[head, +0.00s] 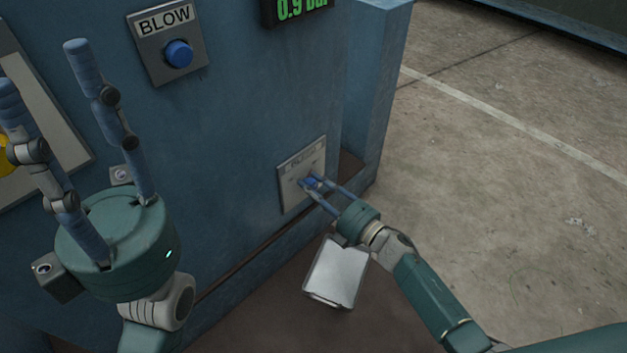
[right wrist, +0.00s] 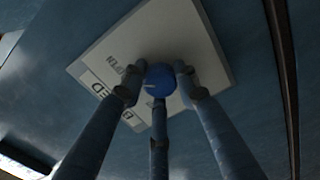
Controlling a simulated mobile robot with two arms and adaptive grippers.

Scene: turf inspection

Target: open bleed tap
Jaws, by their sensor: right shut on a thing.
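The bleed tap is a small blue knob (head: 309,182) on a pale plate (head: 290,190) low on the blue cabinet. The right wrist view shows the knob (right wrist: 160,80) close up, with a pale mark on its face; the plate (right wrist: 195,45) reads "OPEN", and its larger label is partly covered by a finger. My right gripper (head: 313,184) is shut on the knob, with its fingers (right wrist: 160,82) around it. My left gripper (head: 40,65) is open and empty at the left, its fingers spread in front of the cabinet.
A "BLOW" plate (head: 164,20) with a blue button (head: 179,53) is higher on the cabinet (head: 235,90). A display (head: 300,8) reads about 0.9 bar. A yellow part (head: 6,162) shows at the left edge. Open concrete floor (head: 510,170) lies to the right.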

